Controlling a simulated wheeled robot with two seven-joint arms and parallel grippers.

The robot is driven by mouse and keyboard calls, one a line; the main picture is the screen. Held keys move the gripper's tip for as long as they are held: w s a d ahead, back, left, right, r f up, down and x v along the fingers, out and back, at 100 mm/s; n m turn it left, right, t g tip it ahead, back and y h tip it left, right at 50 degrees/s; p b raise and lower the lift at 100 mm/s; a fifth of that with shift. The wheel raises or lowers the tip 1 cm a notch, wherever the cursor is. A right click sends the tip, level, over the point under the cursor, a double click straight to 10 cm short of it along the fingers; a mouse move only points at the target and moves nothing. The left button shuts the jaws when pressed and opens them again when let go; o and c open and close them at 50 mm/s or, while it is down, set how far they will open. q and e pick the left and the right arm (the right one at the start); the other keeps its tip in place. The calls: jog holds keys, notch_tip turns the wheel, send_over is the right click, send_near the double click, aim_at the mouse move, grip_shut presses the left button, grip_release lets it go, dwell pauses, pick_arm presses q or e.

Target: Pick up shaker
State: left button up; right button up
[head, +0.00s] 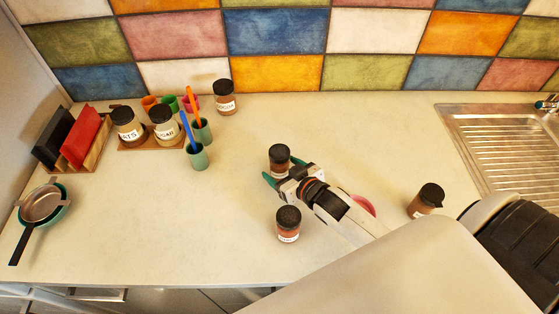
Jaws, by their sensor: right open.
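Several shaker-like jars with black lids and brown contents stand upright on the pale counter; I cannot tell which one the task means. One jar (279,157) is right at my right gripper (282,171). The teal fingertips are spread apart, one at the jar's lower left and one at its right. I cannot tell if they touch it. A second jar (288,226) stands just in front of that gripper. A third jar (425,200), with a spout-like lid, stands to the right. Another labelled jar (224,99) stands near the tiled wall. My left gripper is not in view.
A wooden tray (140,147) holds two white-labelled jars at the back left. Cups with utensils (196,155), a book-like rack (95,155) and pans (42,205) stand left. A pink object (362,205) is partly behind my arm. A sink (510,145) is right. The left-centre counter is clear.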

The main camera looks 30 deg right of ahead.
aim_at(279, 151)
jog(key=shift+x, duration=1)
jog(key=shift+c, duration=0.3)
jog(key=c, duration=1.1)
notch_tip(279, 151, up, 10)
jog(key=shift+r+b, duration=0.1)
jog(key=shift+b, duration=0.3)
